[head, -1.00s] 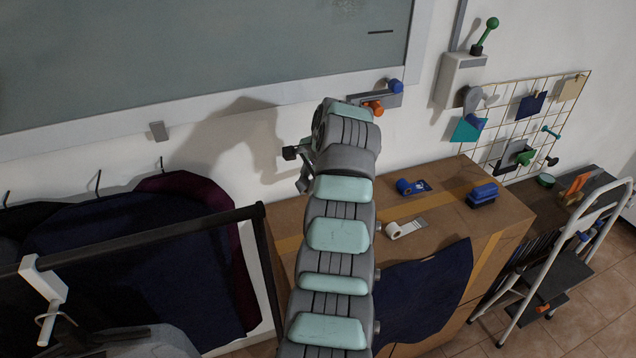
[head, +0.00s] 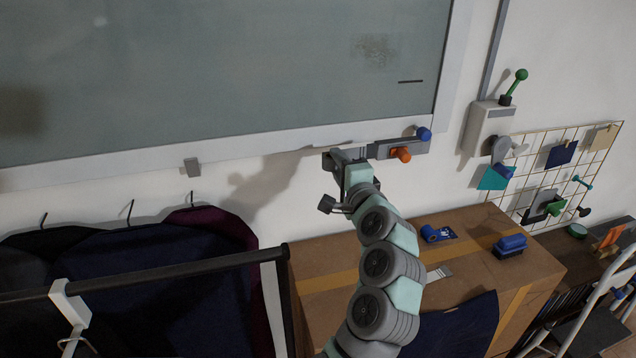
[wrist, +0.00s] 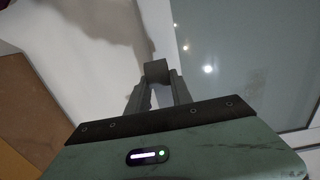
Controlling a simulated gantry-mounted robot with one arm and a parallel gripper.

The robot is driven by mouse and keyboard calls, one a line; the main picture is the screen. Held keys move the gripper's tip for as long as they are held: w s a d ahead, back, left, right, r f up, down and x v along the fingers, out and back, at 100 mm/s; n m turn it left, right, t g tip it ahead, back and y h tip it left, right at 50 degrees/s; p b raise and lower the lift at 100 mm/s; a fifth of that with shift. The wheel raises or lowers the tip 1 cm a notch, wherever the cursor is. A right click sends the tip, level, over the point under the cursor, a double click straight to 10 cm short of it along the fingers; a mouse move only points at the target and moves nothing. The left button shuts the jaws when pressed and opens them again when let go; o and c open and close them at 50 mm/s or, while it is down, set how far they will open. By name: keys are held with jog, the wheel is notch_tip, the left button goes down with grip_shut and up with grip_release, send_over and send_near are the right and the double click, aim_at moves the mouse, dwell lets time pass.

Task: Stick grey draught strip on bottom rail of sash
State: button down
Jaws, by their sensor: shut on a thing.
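The sash is a grey-green pane (head: 220,70) in a pale frame, and its bottom rail (head: 265,142) runs across the head view. In the wrist view the pane (wrist: 240,60) is on the right and the pale rail (wrist: 165,22) runs beside it. My gripper (head: 338,158) is at the rail's lower edge, left of a grey ledge. In the wrist view my gripper (wrist: 156,82) is shut on a small grey piece, seemingly the draught strip (wrist: 156,69). The strip appears close to the rail; I cannot tell whether it touches.
The grey ledge (head: 418,147) carries an orange knob (head: 401,154) and a blue knob (head: 424,133). Below are a cardboard box (head: 330,262) with a blue brush (head: 510,246), and a dark rack bar (head: 190,267) with garments. A wire grid (head: 545,150) hangs at right.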

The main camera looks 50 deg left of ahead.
jog(key=shift+w+d+r+t, duration=0.2)
jog(key=shift+d+r+t, duration=0.1)
jog(key=shift+d+r, duration=0.3)
jog(key=shift+d, duration=0.1)
jog(key=shift+p+x, duration=0.6)
jog(key=shift+x, duration=3.5)
jog(key=c, duration=1.1)
grip_release()
jog(key=shift+o, duration=0.2)
jog(key=shift+s, duration=0.1)
